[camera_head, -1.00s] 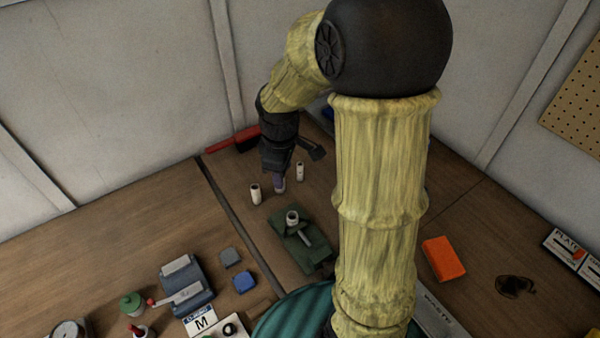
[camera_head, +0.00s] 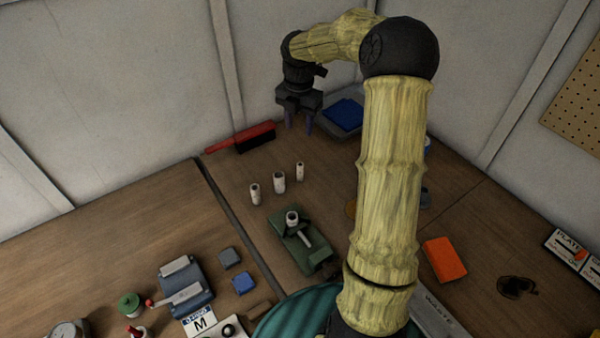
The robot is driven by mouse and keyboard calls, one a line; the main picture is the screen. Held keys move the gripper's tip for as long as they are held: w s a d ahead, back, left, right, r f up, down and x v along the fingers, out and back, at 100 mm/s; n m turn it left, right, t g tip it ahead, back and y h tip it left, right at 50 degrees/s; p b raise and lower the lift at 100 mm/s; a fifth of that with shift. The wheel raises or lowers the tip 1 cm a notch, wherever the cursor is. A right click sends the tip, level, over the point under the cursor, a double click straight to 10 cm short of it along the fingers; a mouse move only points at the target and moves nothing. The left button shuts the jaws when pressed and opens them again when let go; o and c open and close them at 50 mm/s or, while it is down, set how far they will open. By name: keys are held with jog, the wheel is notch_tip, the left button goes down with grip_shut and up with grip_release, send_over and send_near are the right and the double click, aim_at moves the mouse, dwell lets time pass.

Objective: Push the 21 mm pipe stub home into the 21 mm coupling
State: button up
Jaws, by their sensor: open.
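Three pale pipe stubs stand upright in a row on the wooden bench: a left stub (camera_head: 254,194), a middle stub (camera_head: 279,182) that looks the widest, and a right stub (camera_head: 300,171) that looks the slimmest. I cannot tell from their size which is the 21 mm one. A green fixture (camera_head: 308,250) lies in front of them, with a pale, ring-topped coupling (camera_head: 292,218) upright at its far end. My gripper (camera_head: 298,122) is open and empty, raised above and behind the stubs, fingers pointing down, apart from everything.
A red-handled brush (camera_head: 242,138) lies behind the stubs. A tray with a blue pad (camera_head: 343,114) is at the back, right of my gripper. An orange block (camera_head: 443,259) lies at right. Blue blocks (camera_head: 243,282) and a blue-grey fixture (camera_head: 182,285) are at front left.

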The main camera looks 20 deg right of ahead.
aim_at(300, 164)
notch_tip(300, 164, down, 12)
jog(key=shift+f+p, duration=0.15)
jog(key=shift+p, duration=0.85)
jog(key=shift+s+f, duration=0.2)
jog(key=shift+f, duration=0.25)
notch_tip(300, 164, down, 4)
jog(key=shift+s+f+p, duration=0.1)
jog(key=shift+f+p, duration=0.1)
jog(key=shift+p, duration=0.65)
grip_shut()
